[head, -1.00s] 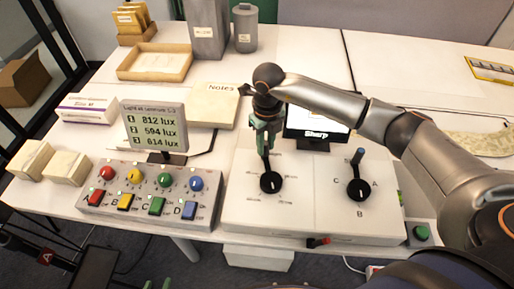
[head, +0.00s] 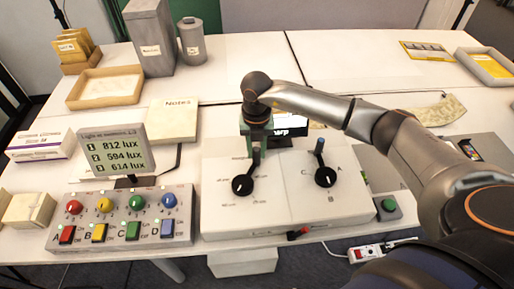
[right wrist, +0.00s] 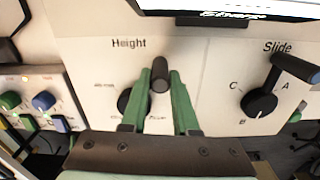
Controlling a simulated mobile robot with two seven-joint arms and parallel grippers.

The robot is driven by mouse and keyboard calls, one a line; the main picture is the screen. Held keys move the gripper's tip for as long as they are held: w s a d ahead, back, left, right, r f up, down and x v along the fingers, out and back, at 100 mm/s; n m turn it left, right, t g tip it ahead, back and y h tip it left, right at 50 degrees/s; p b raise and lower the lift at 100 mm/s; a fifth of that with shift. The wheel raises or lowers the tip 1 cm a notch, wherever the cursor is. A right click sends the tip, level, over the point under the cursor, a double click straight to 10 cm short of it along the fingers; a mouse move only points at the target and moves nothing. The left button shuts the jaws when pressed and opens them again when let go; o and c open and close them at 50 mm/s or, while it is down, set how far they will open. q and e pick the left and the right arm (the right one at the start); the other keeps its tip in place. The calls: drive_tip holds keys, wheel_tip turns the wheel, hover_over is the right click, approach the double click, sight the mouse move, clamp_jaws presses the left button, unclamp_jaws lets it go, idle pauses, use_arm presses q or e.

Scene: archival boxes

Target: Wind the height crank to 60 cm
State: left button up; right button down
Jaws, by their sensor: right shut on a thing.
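The height crank (head: 242,185) is a black round knob with an upright dark handle on the left part of the white control panel (head: 222,216). In the right wrist view the crank's handle (right wrist: 160,76) stands between the green fingers of my right gripper (right wrist: 163,82), under the "Height" label. My right gripper (head: 256,146) is shut on this handle, which lies up and right of the hub in the head view. The scale labels around the crank are too small to read. My left gripper is not in view.
The slide crank (head: 325,177), marked A, B, C, sits right of the height crank. A dark screen (head: 290,128) stands behind the panel. A button box (head: 120,218) and lux display (head: 117,149) are at left. A notes pad (head: 173,121) lies behind.

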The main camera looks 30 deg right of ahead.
drive_tip(key=shift+s+d, duration=0.4)
drive_tip(key=shift+d, duration=0.05)
drive_tip(key=shift+s, duration=0.1)
drive_tip(key=c, duration=0.7)
unclamp_jaws()
drive_tip(key=shift+a, duration=0.1)
drive_tip(key=shift+r, duration=0.15)
wheel_tip(320, 180, up, 12)
drive_tip(key=shift+r+b, duration=0.15)
drive_tip(key=shift+b, duration=0.3)
drive_tip(key=shift+s, duration=0.1)
